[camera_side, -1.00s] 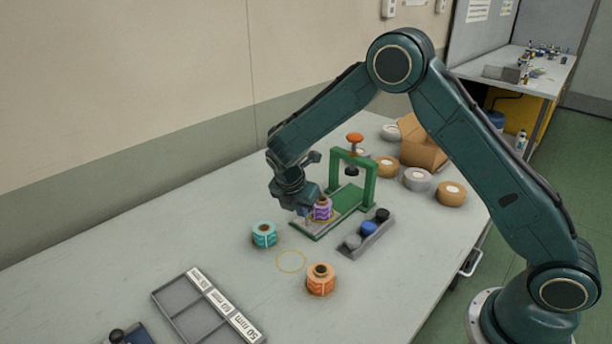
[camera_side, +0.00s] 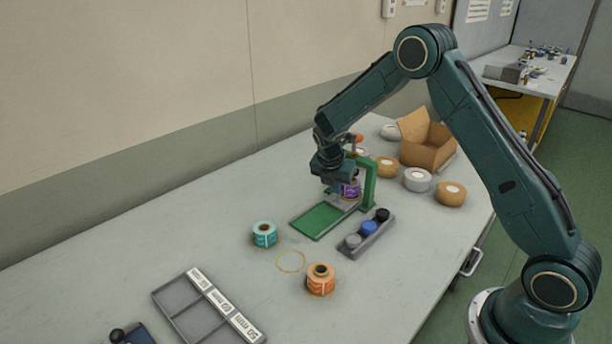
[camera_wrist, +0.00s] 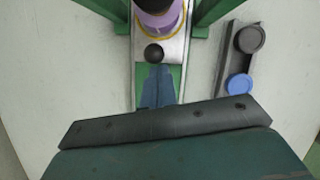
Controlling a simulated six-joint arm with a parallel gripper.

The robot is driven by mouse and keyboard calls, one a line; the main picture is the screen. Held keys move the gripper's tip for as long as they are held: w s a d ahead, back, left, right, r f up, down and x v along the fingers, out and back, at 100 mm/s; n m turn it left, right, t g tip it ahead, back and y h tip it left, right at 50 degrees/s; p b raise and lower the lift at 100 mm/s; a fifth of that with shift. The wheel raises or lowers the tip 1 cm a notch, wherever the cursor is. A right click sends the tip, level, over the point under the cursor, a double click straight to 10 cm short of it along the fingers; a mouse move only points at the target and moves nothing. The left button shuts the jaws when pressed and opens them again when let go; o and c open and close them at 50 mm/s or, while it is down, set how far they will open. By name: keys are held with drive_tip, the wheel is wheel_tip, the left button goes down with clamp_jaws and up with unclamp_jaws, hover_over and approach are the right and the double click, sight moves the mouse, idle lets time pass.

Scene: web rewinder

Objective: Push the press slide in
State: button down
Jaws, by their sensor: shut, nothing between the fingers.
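The green press frame (camera_side: 369,186) stands on the table with its green base (camera_side: 318,221) bare at the near end. The light grey press slide (camera_wrist: 172,50) shows in the wrist view, with a black knob (camera_wrist: 154,54) at its near end. A purple roll (camera_side: 351,188) sits on the slide under the press frame; it also shows in the wrist view (camera_wrist: 157,20). My gripper (camera_wrist: 157,72) is shut and empty, its fingertips right at the near side of the knob. Contact with the knob cannot be told for sure. My arm hides most of the press top in the side view.
A grey holder with black, blue and grey caps (camera_side: 368,229) stands right of the press. A teal roll (camera_side: 264,235), an orange roll (camera_side: 320,279) and a grey tray (camera_side: 208,306) are nearer. Tape rolls (camera_side: 417,180) and an open carton (camera_side: 426,140) lie behind.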

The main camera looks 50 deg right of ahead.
drive_tip(key=shift+d, duration=0.4)
drive_tip(key=shift+a, duration=0.15)
drive_tip(key=shift+s+a, duration=0.15)
drive_tip(key=shift+a, duration=0.5)
drive_tip(key=a, duration=0.3)
drive_tip(key=shift+s+a+r, duration=0.15)
drive_tip(key=shift+s+r, duration=0.2)
drive_tip(key=v, duration=0.9)
drive_tip(key=shift+a, duration=0.15)
drive_tip(key=shift+s+r, duration=0.1)
drive_tip(key=shift+r, duration=0.05)
